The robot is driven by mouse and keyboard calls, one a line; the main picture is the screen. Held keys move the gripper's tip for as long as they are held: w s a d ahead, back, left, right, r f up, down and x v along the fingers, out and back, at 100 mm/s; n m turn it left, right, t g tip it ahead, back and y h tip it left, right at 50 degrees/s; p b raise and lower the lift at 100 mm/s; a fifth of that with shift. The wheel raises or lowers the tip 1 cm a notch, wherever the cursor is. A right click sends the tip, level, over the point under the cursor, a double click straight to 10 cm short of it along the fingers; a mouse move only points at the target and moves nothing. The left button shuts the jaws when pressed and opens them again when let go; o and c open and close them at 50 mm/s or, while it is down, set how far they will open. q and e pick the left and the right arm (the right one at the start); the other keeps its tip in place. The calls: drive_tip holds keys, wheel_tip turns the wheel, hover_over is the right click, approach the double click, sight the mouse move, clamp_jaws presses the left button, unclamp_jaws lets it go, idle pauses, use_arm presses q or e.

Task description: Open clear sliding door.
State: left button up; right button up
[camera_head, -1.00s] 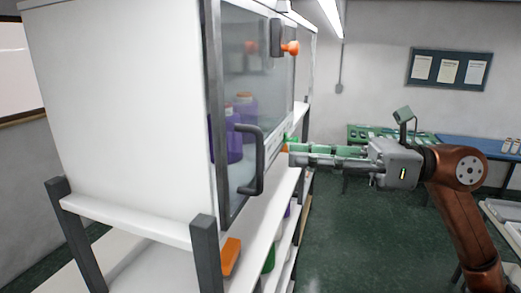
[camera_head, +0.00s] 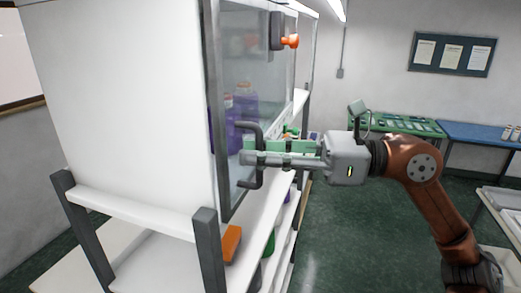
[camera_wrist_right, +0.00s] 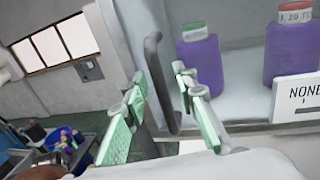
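The clear sliding door (camera_head: 233,65) is a glass panel on the front of a white cabinet. Its dark, upright bar handle (camera_head: 260,179) is near the panel's left edge in the head view. My right gripper (camera_head: 248,150), with green finger pads, is at the handle and hides its middle part. In the right wrist view the handle (camera_wrist_right: 158,72) stands between the two spread fingers of my right gripper (camera_wrist_right: 160,98). I see a gap on both sides of the bar, so the fingers are open. My left gripper is not in view.
Purple bottles (camera_wrist_right: 200,62) stand behind the glass. An orange knob (camera_head: 292,41) sticks out higher on the cabinet front. A lower shelf holds an orange item (camera_head: 232,243). Green (camera_head: 400,125) and blue (camera_head: 480,133) tables stand at the back; the floor between is free.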

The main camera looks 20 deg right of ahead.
clamp_jaws()
idle(0.6)
